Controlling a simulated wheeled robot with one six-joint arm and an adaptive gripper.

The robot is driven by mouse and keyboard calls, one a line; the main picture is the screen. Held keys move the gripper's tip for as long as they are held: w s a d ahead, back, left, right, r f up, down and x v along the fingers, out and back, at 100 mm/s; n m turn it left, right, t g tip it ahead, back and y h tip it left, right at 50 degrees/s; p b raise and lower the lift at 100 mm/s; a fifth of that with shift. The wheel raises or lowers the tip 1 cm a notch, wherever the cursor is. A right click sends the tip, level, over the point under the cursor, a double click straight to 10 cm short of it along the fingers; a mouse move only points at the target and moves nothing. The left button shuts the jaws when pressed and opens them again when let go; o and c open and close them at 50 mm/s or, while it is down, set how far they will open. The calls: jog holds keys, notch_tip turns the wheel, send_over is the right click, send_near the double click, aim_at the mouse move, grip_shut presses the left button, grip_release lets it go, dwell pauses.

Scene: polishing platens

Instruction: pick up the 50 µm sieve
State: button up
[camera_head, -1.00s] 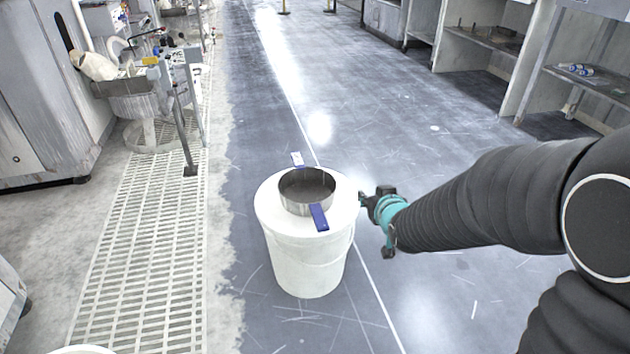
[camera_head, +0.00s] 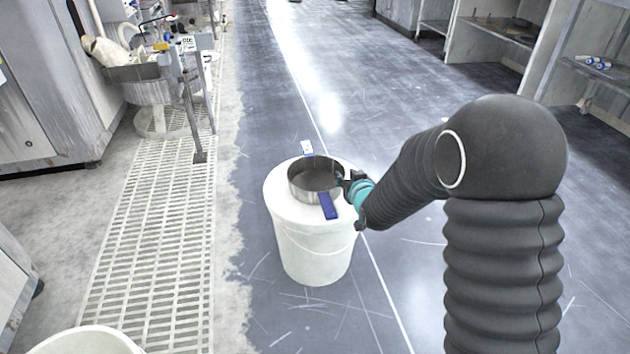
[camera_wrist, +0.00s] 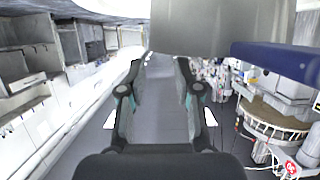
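The sieve (camera_head: 308,189), a round metal pan with a blue handle (camera_head: 328,206) in front and a white-and-blue one behind, rests on a white lidded bucket (camera_head: 315,255). No size marking on it is legible. My gripper (camera_head: 346,182) is at the sieve's right rim in the head view, partly hidden by my wrist. In the wrist view my gripper (camera_wrist: 160,65) has its fingers apart with nothing between them. The sieve's metal wall (camera_wrist: 220,28) and its blue handle (camera_wrist: 280,60) fill the top right, just beyond the fingertips. I cannot tell whether they touch.
Another white bucket (camera_head: 88,342) shows at the bottom left edge. A pale floor grating (camera_head: 150,230) runs along the left, beside a cluttered machine with a basin (camera_head: 135,90). Shelving (camera_head: 500,35) stands at the far right. The dark floor beyond the bucket is clear.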

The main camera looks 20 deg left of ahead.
aim_at(342, 174)
jog(key=shift+x, duration=2.6)
grip_shut()
